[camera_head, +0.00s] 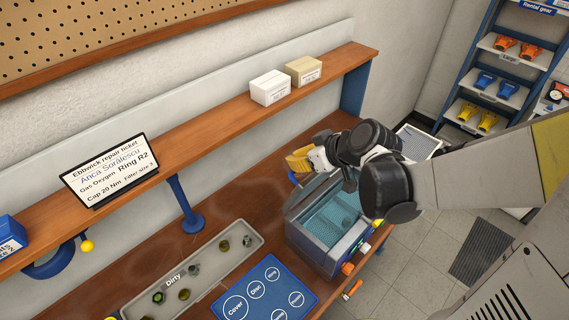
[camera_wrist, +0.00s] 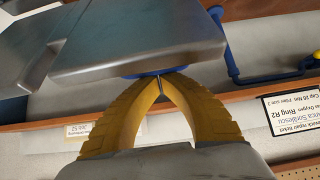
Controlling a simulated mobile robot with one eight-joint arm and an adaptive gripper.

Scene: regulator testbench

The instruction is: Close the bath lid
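The bath (camera_head: 318,250) is a grey box on the bench, open at the top, with teal liquid and a basket-like mesh inside. Its grey lid (camera_head: 309,192) stands raised along the back left side. In the wrist view, the lid (camera_wrist: 140,40) is a large grey slab with a blue part (camera_wrist: 154,73) at its near edge. My gripper (camera_head: 296,163), with yellow fingers, is beside the lid's raised edge. The wrist view shows the fingertips (camera_wrist: 160,80) together, right at the blue part. I cannot tell whether they touch it. Nothing shows held between them.
A grey "Dirty" tray (camera_head: 215,287) with small parts and a blue mat (camera_head: 262,292) with marked circles lie left of the bath. A shelf (camera_head: 225,118) with two boxes and a ticket display (camera_head: 110,170) runs behind. My arm covers the bath's right rear.

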